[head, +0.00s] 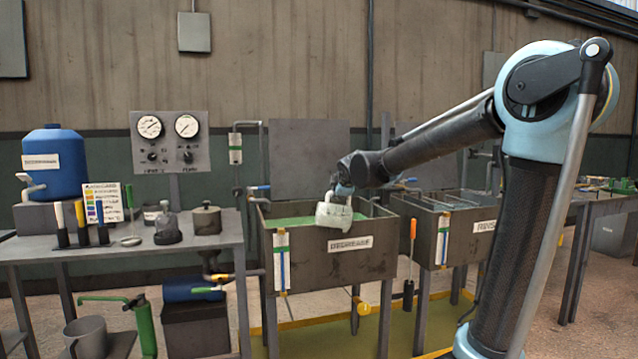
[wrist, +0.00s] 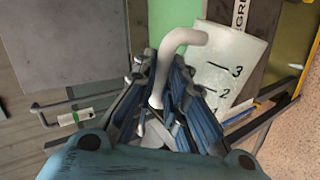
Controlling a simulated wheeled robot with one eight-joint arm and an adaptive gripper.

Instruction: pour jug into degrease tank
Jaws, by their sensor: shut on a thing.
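The white jug (head: 333,214) hangs over the front of the degrease tank (head: 345,268), overlapping its front rim in the head view. It looks slightly tilted. The tank holds green liquid, and its front label reads DEGREASE. My gripper (head: 343,189) is above the jug. The jug's contents are hidden. No stream of liquid shows.
The rinse tank (head: 440,252) stands to the right of the degrease tank. A bench (head: 120,248) with a blue drum (head: 54,165) and small vessels is at the left. An orange-handled tool (head: 412,240) hangs between the tanks. Floor space lies in front.

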